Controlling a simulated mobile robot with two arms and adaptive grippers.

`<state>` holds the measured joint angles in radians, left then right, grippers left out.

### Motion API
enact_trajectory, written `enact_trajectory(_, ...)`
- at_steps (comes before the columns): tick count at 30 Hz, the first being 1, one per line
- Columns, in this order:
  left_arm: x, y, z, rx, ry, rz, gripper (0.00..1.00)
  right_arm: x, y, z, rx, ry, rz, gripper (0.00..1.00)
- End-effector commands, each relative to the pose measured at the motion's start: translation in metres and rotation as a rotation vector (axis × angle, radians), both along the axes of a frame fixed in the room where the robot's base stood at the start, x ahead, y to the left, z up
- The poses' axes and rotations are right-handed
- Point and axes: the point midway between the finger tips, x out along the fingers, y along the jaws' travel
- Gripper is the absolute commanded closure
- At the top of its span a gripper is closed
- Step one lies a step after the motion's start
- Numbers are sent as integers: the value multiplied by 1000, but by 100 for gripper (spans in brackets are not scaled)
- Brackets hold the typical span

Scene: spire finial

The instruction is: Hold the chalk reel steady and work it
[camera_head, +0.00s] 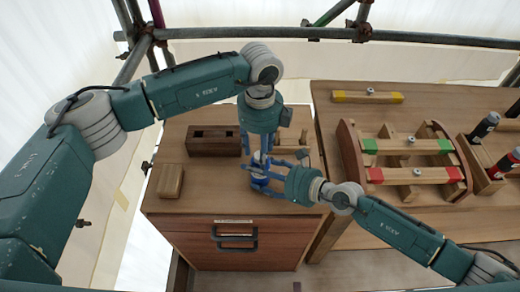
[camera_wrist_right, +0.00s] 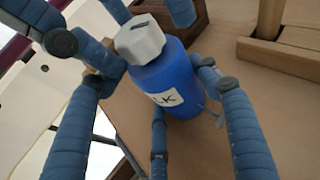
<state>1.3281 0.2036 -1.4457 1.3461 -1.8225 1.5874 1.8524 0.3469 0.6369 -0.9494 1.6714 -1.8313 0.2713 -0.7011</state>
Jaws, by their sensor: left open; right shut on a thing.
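The chalk reel (camera_wrist_right: 178,92) is a blue bottle-like body with a pale grey faceted cap (camera_wrist_right: 140,40) and a white label whose visible letters end in "LK". In the head view the reel (camera_head: 259,180) stands on the wooden cabinet top, partly hidden by my grippers. My right gripper (camera_head: 268,179) comes from the right and is shut on the reel's body; its blue fingers show on both sides in the wrist view. My left gripper (camera_head: 259,152) points down over the reel, open, with fingers spread around the cap. I cannot tell whether they touch it.
A dark slotted wooden block (camera_head: 214,148) and a lighter block (camera_head: 170,181) stand left on the cabinet top. Right, a table holds a wooden rack (camera_head: 352,150) with coloured-end bars and a yellow-ended bar (camera_head: 368,98). Scaffold pipes (camera_head: 260,33) run behind.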

Motion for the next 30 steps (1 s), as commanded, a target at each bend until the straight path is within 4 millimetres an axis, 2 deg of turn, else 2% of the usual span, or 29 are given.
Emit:
enact_trajectory(15,1,0,69,-1,-3,0,54,1,-1,0,-2,-1,-1,68)
enact_trajectory(21,1,0,78,1,-2,0,54,1,-1,0,-1,-1,-1,68)
enact_trajectory(30,0,0,79,1,-2,-5,54,1,-1,0,-1,-1,-1,68)
